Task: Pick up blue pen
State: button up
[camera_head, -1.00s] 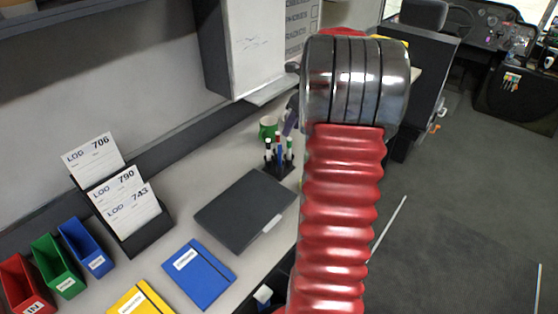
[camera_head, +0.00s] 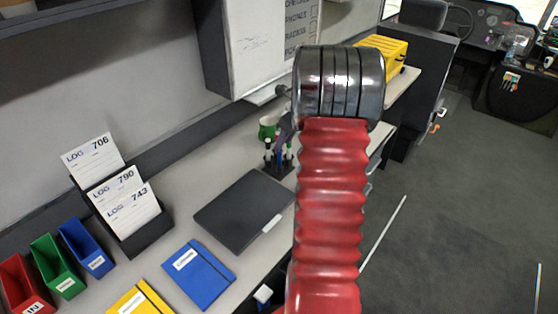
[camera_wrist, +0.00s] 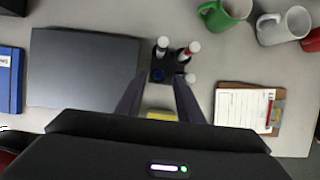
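A dark pen holder (camera_head: 280,172) stands on the desk with several white-capped pens. The blue pen (camera_head: 280,157) shows as a narrow blue strip among them; in the wrist view a small blue patch (camera_wrist: 181,80) shows in the holder (camera_wrist: 158,75), and I cannot clearly make out the pen's end. My gripper (camera_wrist: 160,80) is open and empty. Its two fingers point at the holder from above, one toward each side. In the head view my gripper (camera_head: 286,128) is mostly hidden behind my red arm, just above the holder.
A closed black laptop (camera_head: 240,210) lies left of the holder. A green mug (camera_wrist: 224,14) and a white mug (camera_wrist: 284,26) stand behind it. A clipboard (camera_wrist: 243,108) lies to the right.

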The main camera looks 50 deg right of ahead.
aim_at(280, 160)
jog(key=x, duration=0.5)
jog(key=shift+a+f, duration=0.1)
jog(key=shift+c, duration=0.7)
grip_shut()
